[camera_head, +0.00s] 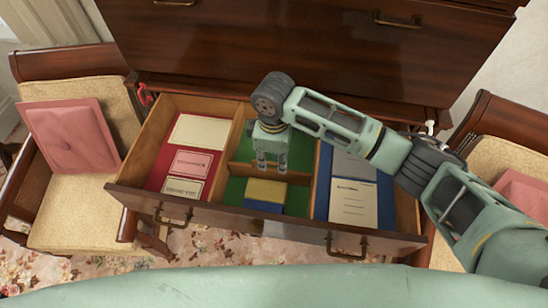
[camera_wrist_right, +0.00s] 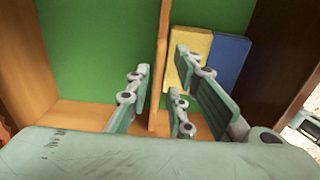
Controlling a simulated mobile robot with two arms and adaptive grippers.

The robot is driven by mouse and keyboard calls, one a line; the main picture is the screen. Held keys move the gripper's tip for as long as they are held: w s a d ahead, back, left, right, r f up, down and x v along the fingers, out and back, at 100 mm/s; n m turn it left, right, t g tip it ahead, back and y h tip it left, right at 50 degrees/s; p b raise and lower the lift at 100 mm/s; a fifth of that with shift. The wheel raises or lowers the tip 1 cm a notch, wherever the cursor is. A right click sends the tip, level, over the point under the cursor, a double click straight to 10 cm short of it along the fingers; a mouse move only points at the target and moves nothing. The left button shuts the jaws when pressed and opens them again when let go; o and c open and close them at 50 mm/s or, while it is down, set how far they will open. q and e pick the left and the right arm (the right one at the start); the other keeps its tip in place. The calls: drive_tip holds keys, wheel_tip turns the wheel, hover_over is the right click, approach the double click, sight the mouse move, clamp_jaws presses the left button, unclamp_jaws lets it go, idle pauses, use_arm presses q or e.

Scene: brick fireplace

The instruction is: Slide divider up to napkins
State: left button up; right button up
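The wooden divider (camera_head: 240,169) stands upright across the green-lined middle compartment of the open drawer. In the right wrist view the divider (camera_wrist_right: 164,40) runs up the picture. My right gripper (camera_head: 270,164) points down over the divider. In the wrist view its fingers (camera_wrist_right: 160,72) are apart, one on each side of the divider, with visible gaps. The napkins are a yellow one (camera_head: 266,190) and a blue one (camera_head: 262,206), on the front side of the divider. They also show in the wrist view, yellow (camera_wrist_right: 190,47) and blue (camera_wrist_right: 228,55), apart from the divider. My left gripper is not in view.
The drawer's left compartment (camera_head: 158,172) holds cards on red lining; the right one holds papers (camera_head: 353,201) on blue. Wooden partitions and the drawer front (camera_head: 225,217) bound the middle compartment. Cushioned chairs stand at left (camera_head: 90,190) and right.

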drive_tip(key=shift+r, duration=0.45)
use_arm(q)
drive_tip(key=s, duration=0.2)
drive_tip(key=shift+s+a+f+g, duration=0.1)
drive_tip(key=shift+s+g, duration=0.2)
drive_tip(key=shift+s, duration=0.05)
use_arm(e)
wheel_tip(320, 180, up, 11)
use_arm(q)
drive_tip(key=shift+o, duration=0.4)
